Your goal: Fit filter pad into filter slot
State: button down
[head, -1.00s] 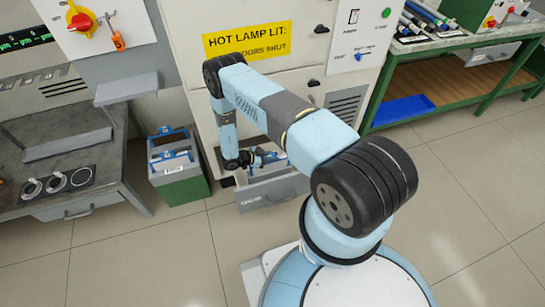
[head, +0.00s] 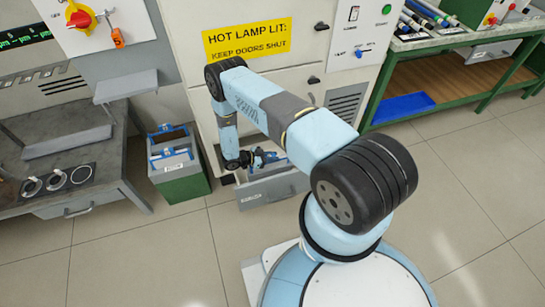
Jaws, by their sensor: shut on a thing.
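My gripper (head: 264,160) is low in front of the pale cabinet, at the open lower drawer (head: 272,188) marked with a small label. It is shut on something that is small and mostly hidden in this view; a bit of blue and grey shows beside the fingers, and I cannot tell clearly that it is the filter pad. The filter slot cannot be made out; the drawer's inside is partly hidden by my gripper and wrist. Whether the held thing touches the drawer cannot be told.
A green box (head: 185,188) with blue-handled grey pieces stands on the floor left of the drawer. A grey bench (head: 90,190) stands further left. A green workbench (head: 470,85) with a blue tray (head: 402,108) is at the right. The tiled floor in front is clear.

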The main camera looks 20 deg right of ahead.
jog(key=shift+f, duration=0.1)
jog(key=c, duration=0.9)
grip_release()
jog(key=v, duration=1.3)
jog(key=shift+a, duration=0.4)
